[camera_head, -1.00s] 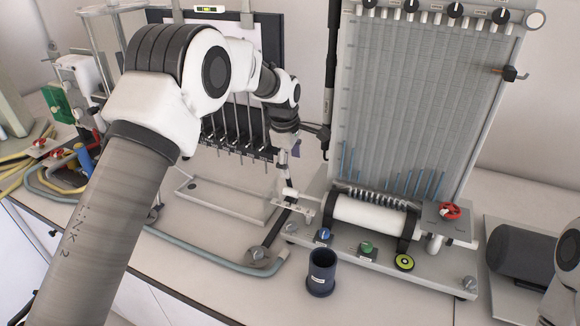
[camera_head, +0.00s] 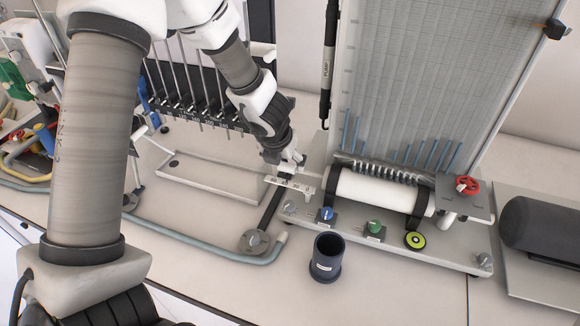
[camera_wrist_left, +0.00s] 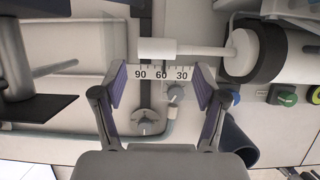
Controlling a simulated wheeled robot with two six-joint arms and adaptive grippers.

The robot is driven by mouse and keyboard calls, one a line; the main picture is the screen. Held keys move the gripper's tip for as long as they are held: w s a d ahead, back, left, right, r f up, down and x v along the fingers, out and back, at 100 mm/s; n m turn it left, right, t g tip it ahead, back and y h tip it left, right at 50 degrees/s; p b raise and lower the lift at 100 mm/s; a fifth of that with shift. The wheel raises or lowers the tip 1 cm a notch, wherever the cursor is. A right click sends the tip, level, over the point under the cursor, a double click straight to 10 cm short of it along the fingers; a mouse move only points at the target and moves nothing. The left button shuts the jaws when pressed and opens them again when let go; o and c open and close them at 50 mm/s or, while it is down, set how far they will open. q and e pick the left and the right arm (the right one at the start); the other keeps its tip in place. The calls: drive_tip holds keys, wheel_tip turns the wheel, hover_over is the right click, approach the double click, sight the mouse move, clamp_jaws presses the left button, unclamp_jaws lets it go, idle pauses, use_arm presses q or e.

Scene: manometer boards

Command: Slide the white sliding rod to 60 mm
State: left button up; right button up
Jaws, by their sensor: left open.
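The white sliding rod (camera_wrist_left: 200,50) shows in the left wrist view, with a thick white knob at its left end and its right end entering the white cylinder (camera_wrist_left: 240,55). Below the knob lies a white scale (camera_wrist_left: 163,74) marked 90, 60 and 30; the knob sits above the 60 region, but I cannot tell an exact reading. My left gripper (camera_wrist_left: 160,88) is open, one purple-padded finger on each side of the scale, with nothing between the pads. In the head view my left gripper (camera_head: 287,170) is just left of the cylinder (camera_head: 375,190) and hides most of the rod. My right gripper is not in view.
A tall manometer board (camera_head: 430,80) stands behind the cylinder. Blue (camera_head: 326,214) and green (camera_head: 375,227) knobs, a dark cup (camera_head: 326,258) and a red valve handle (camera_head: 467,185) are nearby. A grey hose (camera_head: 200,243) runs along the front left.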

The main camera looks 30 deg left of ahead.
sight(285, 166)
use_arm(q)
drive_tip(key=x, duration=0.4)
drive_tip(key=shift+w+a+b, duration=0.2)
drive_tip(key=shift+a+b, duration=0.1)
drive_tip(key=shift+a, duration=0.1)
drive_tip(key=shift+s+d+r, duration=0.15)
drive_tip(key=shift+r, duration=0.1)
drive_tip(key=shift+s+d, duration=0.1)
drive_tip(key=c, duration=0.3)
clamp_jaws()
drive_tip(key=shift+o, duration=0.5)
unclamp_jaws()
drive_tip(key=shift+o, duration=1)
drive_tip(key=shift+a+f, duration=0.1)
drive_tip(key=shift+a, duration=0.15)
